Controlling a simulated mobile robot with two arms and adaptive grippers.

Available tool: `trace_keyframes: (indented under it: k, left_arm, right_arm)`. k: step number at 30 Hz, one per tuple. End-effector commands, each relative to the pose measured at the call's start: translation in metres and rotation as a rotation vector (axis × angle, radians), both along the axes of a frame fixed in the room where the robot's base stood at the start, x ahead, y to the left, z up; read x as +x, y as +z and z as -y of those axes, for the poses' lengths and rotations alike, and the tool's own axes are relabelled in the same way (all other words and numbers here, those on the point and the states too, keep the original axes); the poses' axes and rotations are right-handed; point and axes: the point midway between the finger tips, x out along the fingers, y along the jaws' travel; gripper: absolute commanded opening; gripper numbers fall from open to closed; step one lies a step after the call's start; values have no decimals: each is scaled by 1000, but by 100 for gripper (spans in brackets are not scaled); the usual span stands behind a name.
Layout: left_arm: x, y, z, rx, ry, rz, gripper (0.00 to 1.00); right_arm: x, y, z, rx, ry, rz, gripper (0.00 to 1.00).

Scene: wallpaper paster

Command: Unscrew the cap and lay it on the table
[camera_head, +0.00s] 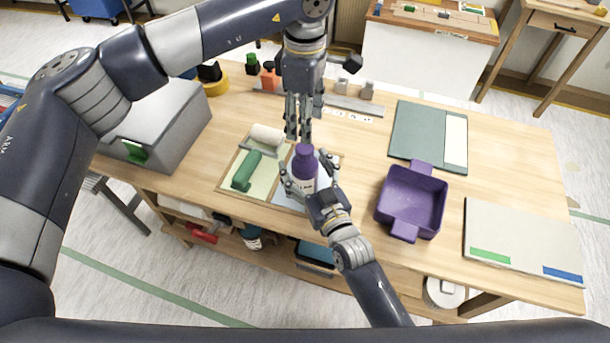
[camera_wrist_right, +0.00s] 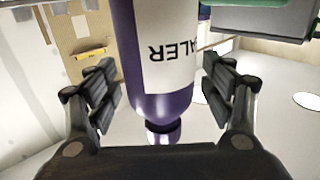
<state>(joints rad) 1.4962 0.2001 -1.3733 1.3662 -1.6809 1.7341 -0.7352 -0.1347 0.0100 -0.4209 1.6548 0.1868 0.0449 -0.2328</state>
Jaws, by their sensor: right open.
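A purple bottle (camera_head: 304,178) with a white label stands upright on the light blue part of a mat on the table. Its purple cap (camera_head: 304,150) is on top. The right wrist view shows the bottle (camera_wrist_right: 165,95) upside down, with the cap (camera_wrist_right: 163,134) at the bottom. My right gripper (camera_head: 309,180) is open, with its fingers on either side of the bottle and gaps visible between them. My left gripper (camera_head: 298,138) points down from above, its fingertips just over the cap. Whether they touch it is unclear.
A purple tray (camera_head: 410,203) stands right of the bottle on the wooden table (camera_head: 350,225). A green roller (camera_head: 247,168) and a white roller (camera_head: 266,136) lie to the left. A grey box (camera_head: 160,125) stands farther left. Flat boards (camera_head: 522,238) lie at the right.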

Motion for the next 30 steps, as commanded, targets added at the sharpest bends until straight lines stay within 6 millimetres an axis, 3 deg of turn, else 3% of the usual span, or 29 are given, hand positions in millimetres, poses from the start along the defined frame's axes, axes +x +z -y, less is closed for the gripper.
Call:
trace_keyframes:
  k: [8, 15, 18, 23, 30]
  left_arm:
    - [0, 0, 0, 0, 0, 0, 50]
    - [0, 0, 0, 0, 0, 0, 50]
    - [0, 0, 0, 0, 0, 0, 50]
    - [0, 0, 0, 0, -46, 0, 50]
    - [0, 0, 0, 0, -364, 0, 50]
  right_arm:
    - [1, 0, 0, 0, 0, 0, 73]
    - [1, 0, 0, 0, 0, -1, 18]
    - [1, 0, 0, 0, 0, -1, 0]
    - [1, 0, 0, 0, 0, -1, 0]
    - [1, 0, 0, 0, 0, -1, 0]
